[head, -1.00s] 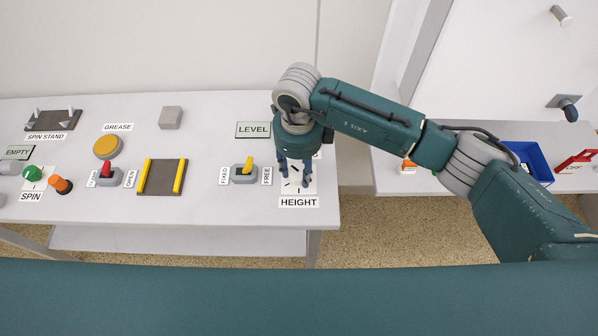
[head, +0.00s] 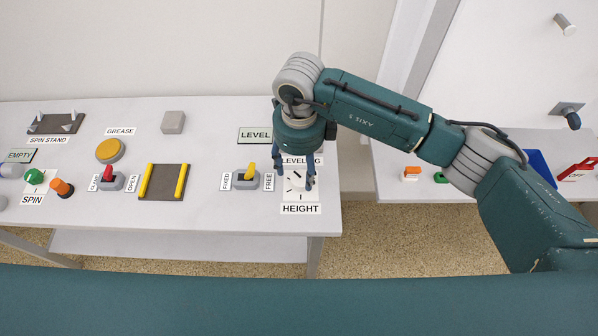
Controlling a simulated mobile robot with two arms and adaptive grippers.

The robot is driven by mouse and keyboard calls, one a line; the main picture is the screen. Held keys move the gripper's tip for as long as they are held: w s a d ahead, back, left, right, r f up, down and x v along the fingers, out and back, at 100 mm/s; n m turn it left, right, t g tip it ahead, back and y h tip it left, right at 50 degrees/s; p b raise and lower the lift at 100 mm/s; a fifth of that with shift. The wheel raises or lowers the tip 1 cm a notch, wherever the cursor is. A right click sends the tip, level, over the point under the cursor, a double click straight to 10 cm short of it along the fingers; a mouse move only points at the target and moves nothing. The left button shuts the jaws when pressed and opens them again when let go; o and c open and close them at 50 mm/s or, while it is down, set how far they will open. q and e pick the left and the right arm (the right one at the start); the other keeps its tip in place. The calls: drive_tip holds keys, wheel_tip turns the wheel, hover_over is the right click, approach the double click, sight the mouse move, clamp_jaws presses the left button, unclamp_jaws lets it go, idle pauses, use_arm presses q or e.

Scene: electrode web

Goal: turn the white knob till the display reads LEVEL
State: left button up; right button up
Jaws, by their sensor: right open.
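The display (head: 255,135) on the table reads LEVEL. The white knob (head: 297,181) sits on a white dial plate (head: 304,195) with black tick marks, between a LEVELING label and a HEIGHT label. My right gripper (head: 296,174) points down over the dial, open, with its fingers apart above the knob. It hides part of the knob and plate, and I cannot tell whether a finger touches the knob. My left gripper is not in view.
A yellow toggle (head: 247,176) marked FIXED and FREE stands left of the dial. A gap separates this table from the right one.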

sight(298, 177)
wheel_tip(298, 177, up, 9)
drive_tip(key=shift+a, duration=0.15)
drive_tip(key=shift+f, duration=0.1)
idle(0.4)
